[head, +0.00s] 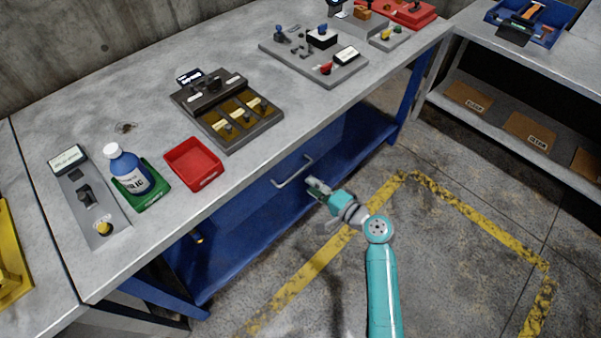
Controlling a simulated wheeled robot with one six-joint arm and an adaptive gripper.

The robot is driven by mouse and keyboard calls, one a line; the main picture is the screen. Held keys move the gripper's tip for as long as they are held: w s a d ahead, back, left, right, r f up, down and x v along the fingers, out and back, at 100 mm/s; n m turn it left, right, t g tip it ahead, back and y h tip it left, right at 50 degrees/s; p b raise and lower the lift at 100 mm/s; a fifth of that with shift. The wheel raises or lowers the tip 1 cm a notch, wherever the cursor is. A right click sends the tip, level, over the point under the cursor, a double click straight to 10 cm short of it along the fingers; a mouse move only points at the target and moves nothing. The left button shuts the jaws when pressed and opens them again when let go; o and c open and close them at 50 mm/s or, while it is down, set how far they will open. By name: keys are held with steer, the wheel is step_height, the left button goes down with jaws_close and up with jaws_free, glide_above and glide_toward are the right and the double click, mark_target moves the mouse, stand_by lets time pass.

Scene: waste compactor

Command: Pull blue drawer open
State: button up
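The blue drawer (255,200) is under the grey workbench top, and its front shows as a blue panel. A light metal bar handle (293,172) is on that front, just below the bench edge. Whether the drawer is fully shut is hard to tell from this angle.
The bench top (130,90) holds a red tray (194,165), a blue-and-white bottle (127,172) in a green tray (152,199), and several control panels. A side shelf with cardboard boxes (467,98) stands at right. The floor by the bench, marked with a yellow line (310,268), is clear.

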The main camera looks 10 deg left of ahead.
mark_target(295, 174)
steer(key=x, duration=0.8)
steer(key=shift+a, duration=0.1)
jaws_close()
